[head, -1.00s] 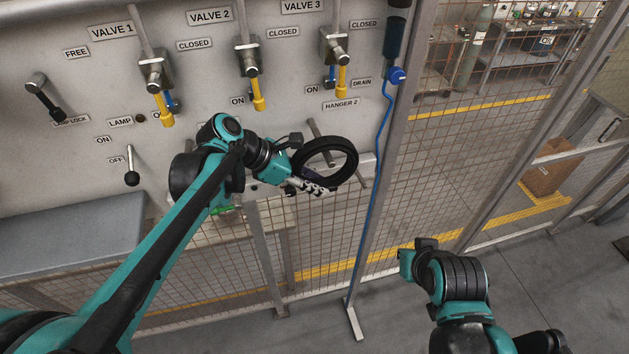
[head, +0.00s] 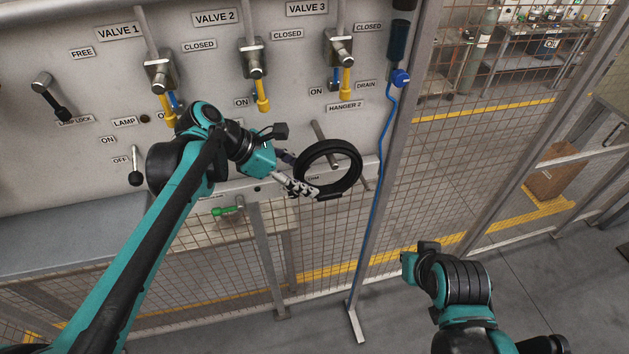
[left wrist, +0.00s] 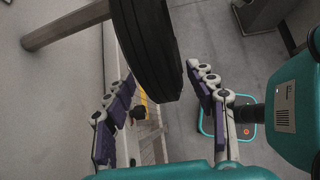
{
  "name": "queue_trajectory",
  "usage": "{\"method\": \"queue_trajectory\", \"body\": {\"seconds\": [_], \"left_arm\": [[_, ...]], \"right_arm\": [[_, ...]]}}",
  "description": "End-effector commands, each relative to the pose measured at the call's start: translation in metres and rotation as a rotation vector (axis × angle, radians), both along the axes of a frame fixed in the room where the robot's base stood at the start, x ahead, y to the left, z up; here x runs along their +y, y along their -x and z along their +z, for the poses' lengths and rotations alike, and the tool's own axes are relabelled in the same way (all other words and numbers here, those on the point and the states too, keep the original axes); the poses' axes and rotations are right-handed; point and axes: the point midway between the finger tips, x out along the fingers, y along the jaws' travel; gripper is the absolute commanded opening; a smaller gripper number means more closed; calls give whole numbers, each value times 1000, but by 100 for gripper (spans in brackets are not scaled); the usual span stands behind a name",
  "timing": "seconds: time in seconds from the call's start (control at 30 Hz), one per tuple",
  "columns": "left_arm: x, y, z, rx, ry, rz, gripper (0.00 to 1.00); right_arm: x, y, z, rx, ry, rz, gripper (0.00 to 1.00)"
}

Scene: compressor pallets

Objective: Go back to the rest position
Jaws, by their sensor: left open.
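A black ring (head: 357,170) hangs on a metal peg (head: 318,130) below the HANGER 2 label in the head view. The ring (left wrist: 150,45) fills the upper middle of the left wrist view, beside the peg (left wrist: 65,25). My left gripper (head: 312,190) is at the ring's lower left. In the left wrist view its fingers (left wrist: 158,78) are spread apart, with the ring's lower end between and beyond their tips; I see no grip on it. My right arm is folded at the lower right. Its gripper body (head: 408,266) shows partly; its fingers are hidden.
A blue hose (head: 380,150) runs down the fence post right of the ring. Mesh fence (head: 460,180) stands behind. Grey floor (head: 540,290) is open at lower right.

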Motion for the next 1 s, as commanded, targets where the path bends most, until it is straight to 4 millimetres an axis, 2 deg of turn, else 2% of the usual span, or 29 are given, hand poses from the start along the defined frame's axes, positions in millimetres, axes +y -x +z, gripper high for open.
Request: {"method": "queue_trajectory", "body": {"seconds": [0.1,0.23,0.37,0.47,0.57,1.0], "left_arm": [[12,4,12,1,0,2,56],[18,6,19,1,0,1,56],[19,7,20,1,0,-1,56],[19,8,12,-14,-13,-11,56],[20,15,-11,-62,-56,-49,56],[51,66,-191,-481,-505,-483,56]], "right_arm": [[0,0,0,0,0,0,0],[0,0,0,0,0,0,0],[0,0,0,0,0,0,0],[0,0,-6,0,0,0,0],[0,0,-24,0,0,0,0],[0,0,-156,0,0,0,0]]}}
